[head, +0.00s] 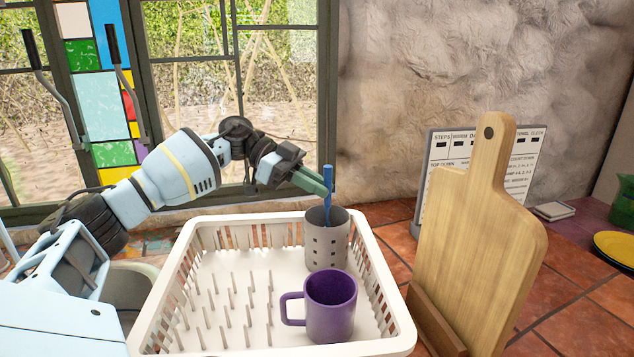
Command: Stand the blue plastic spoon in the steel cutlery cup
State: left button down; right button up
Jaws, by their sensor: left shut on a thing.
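The blue plastic spoon (328,189) is upright, with its lower end reaching inside the steel cutlery cup (326,244). The part of the spoon inside the cup is hidden by the cup wall. The perforated grey cup stands upright in the back right corner of the white dish rack. My left gripper (322,186) comes in from the left above the cup's rim, its green fingers shut on the upper part of the spoon. My right gripper is not in view.
A purple mug (330,306) stands in the white dish rack (166,296) in front of the cup, beside rows of pegs. A wooden cutting board (478,245) stands upright to the right. A printed board (447,150) is behind it. Yellow plates (616,247) lie at the far right.

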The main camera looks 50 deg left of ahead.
pick_arm(q)
jog(key=c, duration=1.4)
grip_release()
jog(key=shift+o, duration=0.2)
jog(key=v, duration=0.7)
jog(key=shift+s+a, duration=0.2)
jog(key=shift+a, duration=0.1)
jog(key=shift+r, duration=0.15)
